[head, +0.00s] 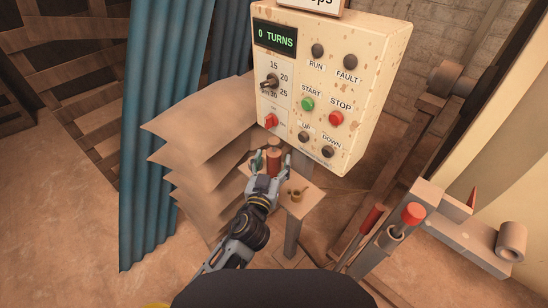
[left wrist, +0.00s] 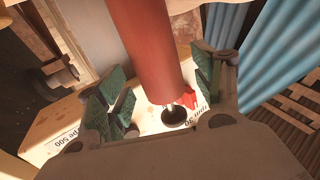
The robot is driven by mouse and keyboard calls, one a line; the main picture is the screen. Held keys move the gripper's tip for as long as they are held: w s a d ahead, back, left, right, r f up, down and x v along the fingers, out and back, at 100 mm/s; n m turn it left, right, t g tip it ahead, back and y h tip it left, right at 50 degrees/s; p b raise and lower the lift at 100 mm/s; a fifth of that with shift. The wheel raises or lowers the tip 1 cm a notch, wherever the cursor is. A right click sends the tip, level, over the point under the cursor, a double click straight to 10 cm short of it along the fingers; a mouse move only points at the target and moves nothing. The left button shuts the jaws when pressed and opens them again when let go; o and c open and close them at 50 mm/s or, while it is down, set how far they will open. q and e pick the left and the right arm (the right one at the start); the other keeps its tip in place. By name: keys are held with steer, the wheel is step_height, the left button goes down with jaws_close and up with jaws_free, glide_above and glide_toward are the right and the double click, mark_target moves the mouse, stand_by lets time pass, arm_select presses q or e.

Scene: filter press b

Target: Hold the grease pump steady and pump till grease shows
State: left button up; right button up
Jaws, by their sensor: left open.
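The grease pump seems to be the small red cylinder (head: 274,160) that stands on a small stand (head: 306,198) below the control box. My left gripper (head: 268,172) is at this cylinder, its arm reaching up from below. In the left wrist view the red cylinder (left wrist: 148,45) runs between the two open fingers of my left gripper (left wrist: 160,92), with green pads on either side. The jaws are not closed on it. A thin pale rod shows at the cylinder's end. My right gripper is not in view. I cannot make out grease.
The beige control box (head: 372,95) hangs just above the stand; its display reads 0 TURNS. A small brown cup (head: 295,194) sits on the stand. Brown sheets (head: 200,135) and a blue corrugated curtain (head: 153,130) are at left. Red-capped machine parts (head: 413,213) stand at right.

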arm_select(q)
steer(key=shift+x, duration=1.1)
steer(key=c, duration=1.4)
